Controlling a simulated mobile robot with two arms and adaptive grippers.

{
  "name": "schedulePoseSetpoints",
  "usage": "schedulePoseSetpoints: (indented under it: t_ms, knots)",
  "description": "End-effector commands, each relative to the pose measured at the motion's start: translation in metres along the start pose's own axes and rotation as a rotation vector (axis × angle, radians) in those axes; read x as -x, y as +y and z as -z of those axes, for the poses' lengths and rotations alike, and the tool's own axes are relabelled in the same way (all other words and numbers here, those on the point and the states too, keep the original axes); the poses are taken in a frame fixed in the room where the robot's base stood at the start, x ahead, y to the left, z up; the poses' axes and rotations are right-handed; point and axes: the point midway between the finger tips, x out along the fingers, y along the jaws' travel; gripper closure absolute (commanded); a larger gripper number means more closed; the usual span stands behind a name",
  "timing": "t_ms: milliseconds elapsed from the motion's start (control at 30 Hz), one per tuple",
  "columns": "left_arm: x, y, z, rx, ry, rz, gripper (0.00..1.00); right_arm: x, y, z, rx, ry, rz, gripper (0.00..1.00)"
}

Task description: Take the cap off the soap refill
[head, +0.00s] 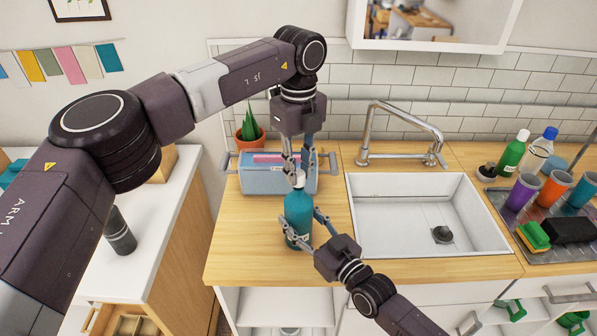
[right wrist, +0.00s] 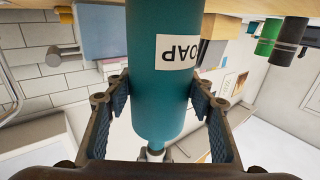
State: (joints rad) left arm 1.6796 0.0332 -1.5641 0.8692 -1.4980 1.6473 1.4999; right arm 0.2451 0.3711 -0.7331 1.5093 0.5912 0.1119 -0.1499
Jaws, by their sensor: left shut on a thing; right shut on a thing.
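The soap refill (head: 298,214) is a teal bottle standing upright on the wooden counter, left of the sink. It fills the middle of the right wrist view (right wrist: 158,95), upside down, with a white label reading "OAP". Its white cap (head: 300,179) is at the top and partly hidden by fingers. My left gripper (head: 298,176) points down from above and is shut on the cap. My right gripper (head: 305,229) comes from the front right and is shut around the bottle's body, one finger on each side. The cap sits at the bottle's neck; whether it is loose cannot be told.
A blue-grey container (head: 262,181) stands close behind the bottle, with a potted plant (head: 249,130) behind it. The sink (head: 425,215) and its tap (head: 372,130) are to the right. Bottles, cups and sponges crowd the far right. Counter in front of the bottle is clear.

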Motion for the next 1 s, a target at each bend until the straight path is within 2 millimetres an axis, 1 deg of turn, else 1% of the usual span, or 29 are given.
schedulePoseSetpoints:
  t_ms: [367, 467, 733, 967, 1000]
  knots:
    - [0.002, 0.000, 0.000, 0.000, 0.000, 0.001, 1.00, 0.000, 0.000, 0.001, 0.000, 0.001, 0.000, 1.00]
    - [0.008, -0.001, 0.000, 0.000, 0.000, 0.002, 1.00, 0.000, 0.000, 0.001, 0.000, 0.001, 0.000, 1.00]
    - [0.040, -0.001, 0.000, 0.001, -0.001, 0.002, 1.00, 0.000, 0.000, 0.001, 0.000, 0.001, 0.000, 1.00]
    - [0.042, 0.000, 0.000, 0.000, 0.000, 0.000, 1.00, 0.000, 0.000, 0.001, 0.000, 0.001, 0.000, 1.00]
    - [0.042, 0.000, 0.000, 0.000, 0.000, 0.000, 1.00, 0.000, 0.000, 0.001, 0.000, 0.001, 0.000, 0.46]
